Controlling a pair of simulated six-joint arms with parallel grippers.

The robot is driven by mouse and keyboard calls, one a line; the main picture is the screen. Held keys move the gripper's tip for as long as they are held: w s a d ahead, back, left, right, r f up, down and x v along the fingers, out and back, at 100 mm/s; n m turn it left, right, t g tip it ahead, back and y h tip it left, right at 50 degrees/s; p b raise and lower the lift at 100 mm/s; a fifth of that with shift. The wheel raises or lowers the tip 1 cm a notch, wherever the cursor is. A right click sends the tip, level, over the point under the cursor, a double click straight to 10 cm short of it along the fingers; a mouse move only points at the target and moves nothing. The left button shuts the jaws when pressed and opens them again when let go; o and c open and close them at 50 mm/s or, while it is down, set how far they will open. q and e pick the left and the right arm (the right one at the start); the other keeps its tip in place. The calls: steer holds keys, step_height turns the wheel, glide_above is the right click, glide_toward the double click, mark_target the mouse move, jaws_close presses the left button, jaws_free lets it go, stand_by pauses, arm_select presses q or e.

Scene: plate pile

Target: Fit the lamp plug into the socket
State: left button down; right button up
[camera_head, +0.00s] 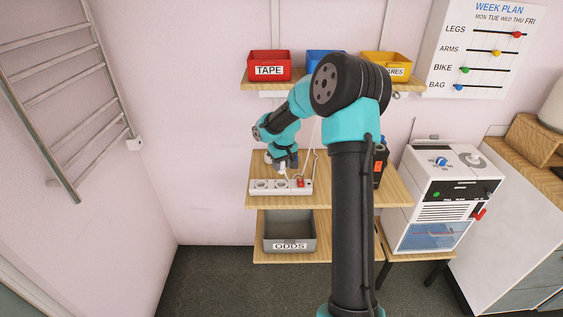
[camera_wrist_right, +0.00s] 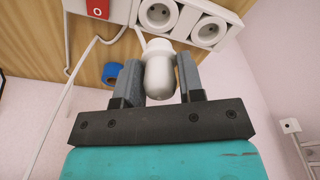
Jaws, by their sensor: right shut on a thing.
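My right gripper (camera_head: 283,167) is above the strip. In the right wrist view its two grey fingers (camera_wrist_right: 160,80) are shut on a white rounded plug (camera_wrist_right: 160,72). The plug's far end is close to the strip's edge, just below one socket in that view. Its pins are hidden, and I cannot tell whether it touches the strip. My left gripper is in neither view.
A red switch (camera_wrist_right: 98,8) sits at one end of the strip. A white cord (camera_wrist_right: 78,63) and a blue roll (camera_wrist_right: 113,74) are near the plug. A grey ODDS bin (camera_head: 290,232) stands below.

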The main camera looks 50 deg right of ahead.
mark_target(282, 173)
steer(key=shift+f, duration=2.3)
steer(key=shift+f, duration=1.35)
steer(key=o, duration=1)
step_height(282, 173, up, 17)
steer(key=s, duration=0.2)
steer(key=shift+a+r, duration=0.15)
steer(key=shift+a, duration=0.15)
stand_by(0.4)
